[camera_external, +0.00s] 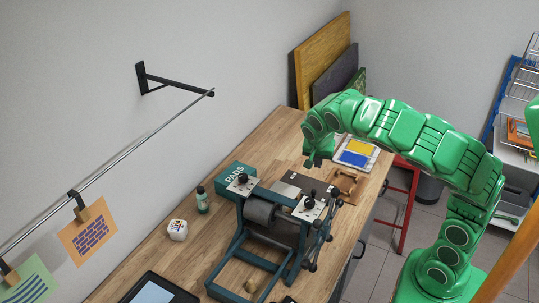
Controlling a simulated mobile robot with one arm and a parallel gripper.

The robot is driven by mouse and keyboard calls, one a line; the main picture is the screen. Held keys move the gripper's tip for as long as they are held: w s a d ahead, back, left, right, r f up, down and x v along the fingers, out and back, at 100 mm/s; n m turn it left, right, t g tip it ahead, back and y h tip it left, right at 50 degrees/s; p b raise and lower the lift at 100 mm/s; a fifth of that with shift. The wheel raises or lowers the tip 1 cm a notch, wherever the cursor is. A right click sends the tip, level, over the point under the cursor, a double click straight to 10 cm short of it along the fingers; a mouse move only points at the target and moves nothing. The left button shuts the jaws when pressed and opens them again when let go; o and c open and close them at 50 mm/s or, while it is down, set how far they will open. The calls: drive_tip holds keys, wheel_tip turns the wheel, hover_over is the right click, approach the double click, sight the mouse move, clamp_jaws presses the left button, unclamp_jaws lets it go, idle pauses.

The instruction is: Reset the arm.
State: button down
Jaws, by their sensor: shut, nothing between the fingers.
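My green arm rises from its base at the lower right and arches to the left over the wooden workbench (150,246). My gripper (313,163) points down at the end of the arm, above the bench behind the press (262,225). The fingers are small in this view. They look closed, with nothing visible between them. I cannot tell the exact height of the fingertips above the bench.
A teal box (228,177), a small bottle (202,201), a white cube (178,230) and a tablet (155,292) lie left of the press. A tray with yellow and blue (374,146) lies right of my gripper. Boards (322,60) lean behind. A red stool (405,205) stands beside the bench.

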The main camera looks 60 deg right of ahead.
drive_tip(key=shift+a+r, duration=0.2)
drive_tip(key=shift+r, duration=0.35)
